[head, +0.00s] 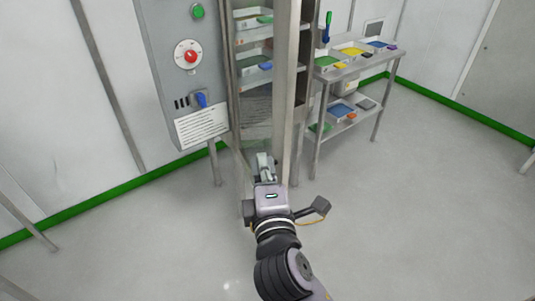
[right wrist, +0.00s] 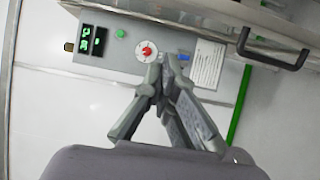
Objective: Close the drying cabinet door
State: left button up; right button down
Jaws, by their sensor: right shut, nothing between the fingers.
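The drying cabinet stands at the top centre of the head view, with trays (head: 253,62) showing on its shelves. A tall pale metal upright (head: 287,80), which looks like the door's edge, stands at the right of these shelves. I cannot tell how far the door is swung. My right gripper (head: 264,160) is shut and empty, low in front of the cabinet and just left of the upright's foot. In the right wrist view its fingertips (right wrist: 172,58) point towards the grey control panel, and a black handle (right wrist: 272,62) shows to their right. My left gripper is not in view.
The grey control panel (head: 158,60) with a red knob (head: 190,56) and blue switch (head: 201,99) is left of the cabinet. A steel trolley (head: 340,72) with several coloured trays stands at the right. The floor at right is clear.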

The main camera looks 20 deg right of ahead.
jog(key=w+d+p, duration=0.3)
jog(key=w+d, duration=0.2)
jog(key=w, duration=0.4)
jog(key=shift+d, duration=0.15)
